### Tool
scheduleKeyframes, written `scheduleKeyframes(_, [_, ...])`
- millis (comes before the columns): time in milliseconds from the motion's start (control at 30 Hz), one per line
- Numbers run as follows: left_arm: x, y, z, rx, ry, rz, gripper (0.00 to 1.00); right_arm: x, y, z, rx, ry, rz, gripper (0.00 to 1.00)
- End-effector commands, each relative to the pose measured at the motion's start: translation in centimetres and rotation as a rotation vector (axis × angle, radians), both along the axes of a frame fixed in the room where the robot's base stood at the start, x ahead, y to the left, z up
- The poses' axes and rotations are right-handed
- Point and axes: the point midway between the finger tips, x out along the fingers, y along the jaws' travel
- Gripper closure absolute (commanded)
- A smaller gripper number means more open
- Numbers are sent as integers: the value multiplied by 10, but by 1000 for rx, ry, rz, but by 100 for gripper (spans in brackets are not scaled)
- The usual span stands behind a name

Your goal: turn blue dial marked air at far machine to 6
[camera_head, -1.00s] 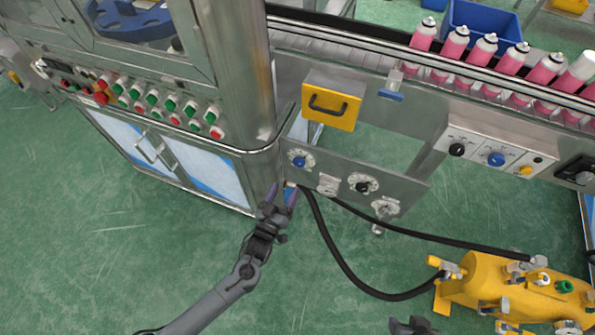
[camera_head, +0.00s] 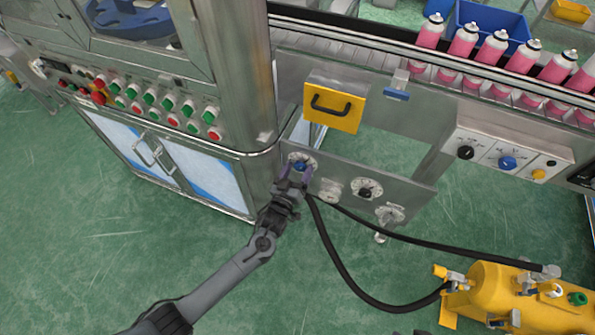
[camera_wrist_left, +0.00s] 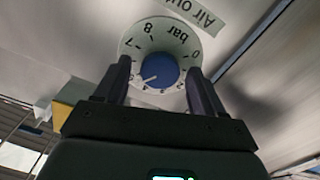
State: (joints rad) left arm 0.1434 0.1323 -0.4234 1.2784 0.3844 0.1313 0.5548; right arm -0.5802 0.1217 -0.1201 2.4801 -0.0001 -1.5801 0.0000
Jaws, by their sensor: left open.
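The blue dial (camera_head: 299,166) is at the left end of the lower grey panel, and it shows large in the left wrist view (camera_wrist_left: 160,70). Its round white scale reads "bar", with an "Air ou..." label (camera_wrist_left: 192,12) beside it, upside down in that view. A white pointer mark on the knob points to the lower left of the scale; the exact number there is unclear. My left gripper (camera_head: 294,174) is open, with one finger on each side of the dial (camera_wrist_left: 158,82). Whether the fingers touch the knob cannot be told. The fingers hide parts of the scale.
The panel also bears a black dial (camera_head: 366,190) and a grey dial (camera_head: 389,214). A yellow drawer front (camera_head: 333,106) is above it. Black hoses (camera_head: 345,275) run to a yellow tank (camera_head: 505,292). A steel cabinet (camera_head: 205,180) stands at left.

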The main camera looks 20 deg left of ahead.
Motion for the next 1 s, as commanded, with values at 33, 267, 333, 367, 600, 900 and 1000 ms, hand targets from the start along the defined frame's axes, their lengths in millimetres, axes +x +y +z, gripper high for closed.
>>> scheduleKeyframes(33, [0,0,0,0,0,0,31,0,0,0,1,0,-1,57])
scheduleKeyframes(267, [0,0,0,0,0,0,51,0,1,0,5,1,-4,57])
scheduleKeyframes(333, [0,0,0,0,0,0,62,0,1,0,5,1,-4,57])
scheduleKeyframes(367, [0,0,0,-1,0,0,66,0,1,0,5,1,-4,57])
scheduleKeyframes(600, [0,0,0,2,-1,0,87,0,1,1,5,1,-4,57])
scheduleKeyframes(900, [0,0,2,89,-1,1,87,0,0,9,1,0,-1,57])
scheduleKeyframes(1000, [0,0,2,152,-2,1,87,0,-1,14,-3,1,1,57])
